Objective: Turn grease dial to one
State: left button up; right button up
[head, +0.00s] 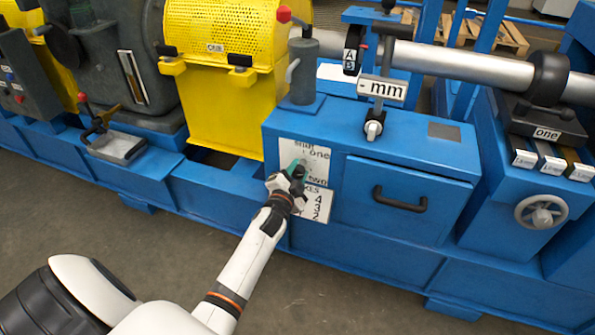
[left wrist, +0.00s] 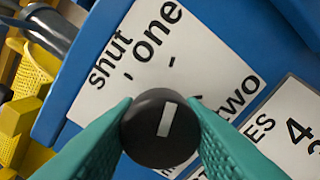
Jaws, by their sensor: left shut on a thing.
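The grease dial is a round black knob (left wrist: 160,130) with a white bar on its face. It stands in front of a white label plate (left wrist: 95,105) printed "shut", "one" and "two". My left gripper (head: 295,170) is at this plate in the head view and hides the dial there. In the left wrist view its two green fingers (left wrist: 160,135) are shut on the knob from both sides. The white bar points up and slightly right, roughly toward the tick below "one". My right gripper is out of view.
The plate is on a blue cabinet, left of a drawer with a black handle (head: 400,200). A second white plate with numbers (head: 318,205) sits just below. A yellow guard (head: 215,110) stands to the left, and a lever with an "mm" sign (head: 383,88) above.

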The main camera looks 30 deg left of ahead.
pick_arm(q)
jog(key=shift+m, duration=0.3)
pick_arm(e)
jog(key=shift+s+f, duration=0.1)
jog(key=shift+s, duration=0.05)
pick_arm(q)
jog(key=o, duration=1)
jog(key=shift+s, duration=0.2)
jog(key=p+v, duration=0.2)
jog(key=v, duration=0.9)
jog(key=shift+s, duration=0.3)
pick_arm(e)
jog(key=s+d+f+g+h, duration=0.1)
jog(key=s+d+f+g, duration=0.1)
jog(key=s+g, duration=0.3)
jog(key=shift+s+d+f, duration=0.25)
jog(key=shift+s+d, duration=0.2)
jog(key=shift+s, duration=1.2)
pick_arm(q)
jog(key=shift+d, duration=0.1)
